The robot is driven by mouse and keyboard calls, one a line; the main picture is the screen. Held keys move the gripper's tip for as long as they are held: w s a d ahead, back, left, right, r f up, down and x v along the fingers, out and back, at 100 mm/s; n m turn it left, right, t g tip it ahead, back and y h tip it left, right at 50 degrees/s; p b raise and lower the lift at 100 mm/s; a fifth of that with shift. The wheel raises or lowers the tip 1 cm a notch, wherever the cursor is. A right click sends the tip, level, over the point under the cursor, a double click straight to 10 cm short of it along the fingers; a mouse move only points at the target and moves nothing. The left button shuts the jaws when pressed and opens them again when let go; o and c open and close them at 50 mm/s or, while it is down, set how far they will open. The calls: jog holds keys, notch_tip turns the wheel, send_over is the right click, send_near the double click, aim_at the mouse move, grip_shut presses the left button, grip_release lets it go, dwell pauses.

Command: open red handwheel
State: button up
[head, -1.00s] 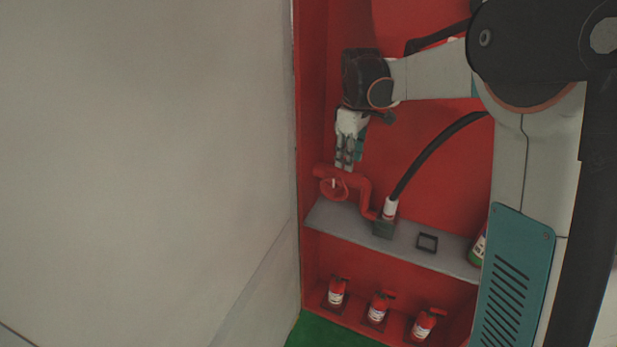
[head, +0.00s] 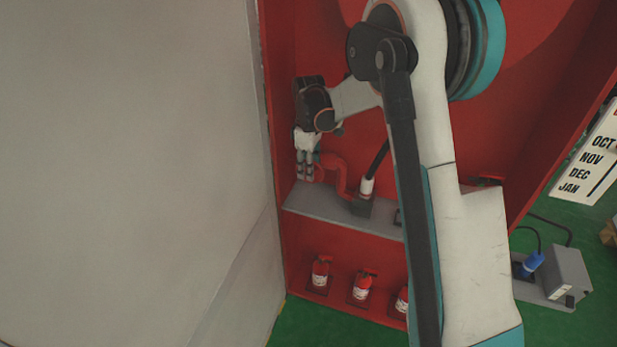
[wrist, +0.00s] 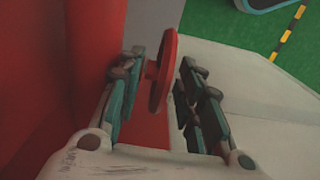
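The red handwheel (wrist: 164,72) shows edge-on in the wrist view, between the open fingers of my gripper (wrist: 160,95). A gap shows on its right side; on its left the fingers are close to its hub, and I cannot tell whether they touch. In the head view, my gripper (head: 306,175) points down at the red pipe (head: 335,162) above the grey shelf, and it partly covers the handwheel (head: 319,173) there.
The grey shelf (head: 322,207) in the red cabinet holds a dark block with a black hose (head: 378,160). Several small extinguishers (head: 320,271) stand below. A large pale panel (head: 130,150) stands close on the left. A grey box (head: 567,275) sits at the right.

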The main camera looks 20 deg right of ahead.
jog(key=shift+f, duration=1.55)
grip_shut()
